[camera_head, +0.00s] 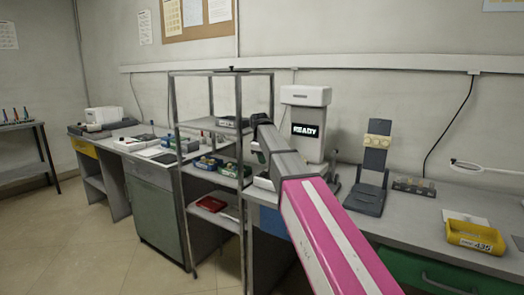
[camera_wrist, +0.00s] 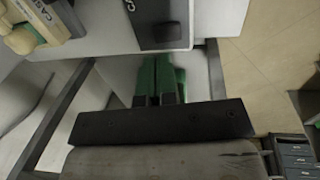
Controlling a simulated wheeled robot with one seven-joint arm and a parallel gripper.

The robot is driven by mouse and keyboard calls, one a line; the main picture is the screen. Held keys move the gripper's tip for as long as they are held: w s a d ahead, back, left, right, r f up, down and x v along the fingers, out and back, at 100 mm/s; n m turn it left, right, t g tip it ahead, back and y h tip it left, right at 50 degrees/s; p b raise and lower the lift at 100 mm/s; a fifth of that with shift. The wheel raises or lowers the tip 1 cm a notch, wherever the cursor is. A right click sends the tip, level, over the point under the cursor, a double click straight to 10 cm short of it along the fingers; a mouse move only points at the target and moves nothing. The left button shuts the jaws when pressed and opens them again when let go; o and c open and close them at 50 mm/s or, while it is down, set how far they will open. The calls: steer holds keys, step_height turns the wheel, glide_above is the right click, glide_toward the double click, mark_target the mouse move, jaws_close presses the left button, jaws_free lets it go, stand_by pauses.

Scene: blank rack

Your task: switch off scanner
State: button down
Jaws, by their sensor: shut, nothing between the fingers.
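A white upright machine (camera_head: 309,120) with a lit display reading READY stands on the bench behind the metal rack's right side; I take it to be the scanner, though no label confirms this. My arm crosses in front of its lower part, and I cannot make out a switch on it. My gripper (camera_wrist: 157,66) shows in the wrist view with its green fingers together and empty. A dark block (camera_wrist: 160,24) on a pale surface lies just ahead of the fingertips. In the head view my arm's end reaches the rack, and the fingers are hidden or too small to tell.
The open metal rack (camera_head: 181,150) has posts close to my arm. Blue and green boxes (camera_head: 208,164) stand on its shelf. A dark stand (camera_head: 374,165) and a yellow bin (camera_head: 476,236) are on the right bench. A beige labelled item (camera_wrist: 45,22) shows in the wrist view. Floor (camera_head: 95,245) at left is clear.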

mark_target(264, 172)
steer(key=shift+w+d+f, duration=0.1)
steer(key=shift+w+f, duration=0.05)
steer(key=shift+f, duration=0.95)
steer(key=shift+w+d+f, duration=0.1)
steer(key=shift+w+f, duration=0.05)
steer(key=shift+f, duration=0.95)
steer(key=shift+f, duration=0.1)
